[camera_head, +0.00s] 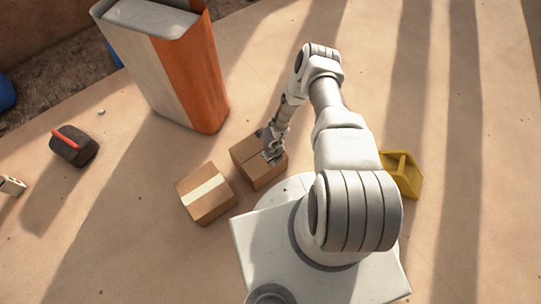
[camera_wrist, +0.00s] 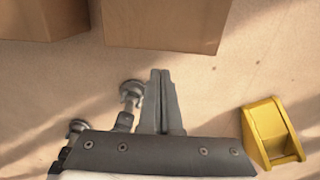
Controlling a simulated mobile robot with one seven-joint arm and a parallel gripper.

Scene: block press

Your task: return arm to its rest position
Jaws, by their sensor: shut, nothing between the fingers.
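My arm (camera_head: 345,140) is bent up and over, with its forearm reaching down to the left of the base. My gripper (camera_head: 272,154) is over the right-hand cardboard box (camera_head: 262,178) in the head view; whether it touches the box cannot be told there. In the wrist view my gripper (camera_wrist: 160,75) has its two fingers together with nothing between them. The fingertips point toward the near edge of a cardboard box (camera_wrist: 165,24), with a strip of floor showing between them.
A second box with pale tape (camera_head: 205,193) stands left of the first. A yellow block-like object (camera_head: 402,175) lies right of the arm. A tall orange-and-white block (camera_head: 170,65) stands behind. A dark object with a red bar (camera_head: 73,146) is far left. Floor at right is clear.

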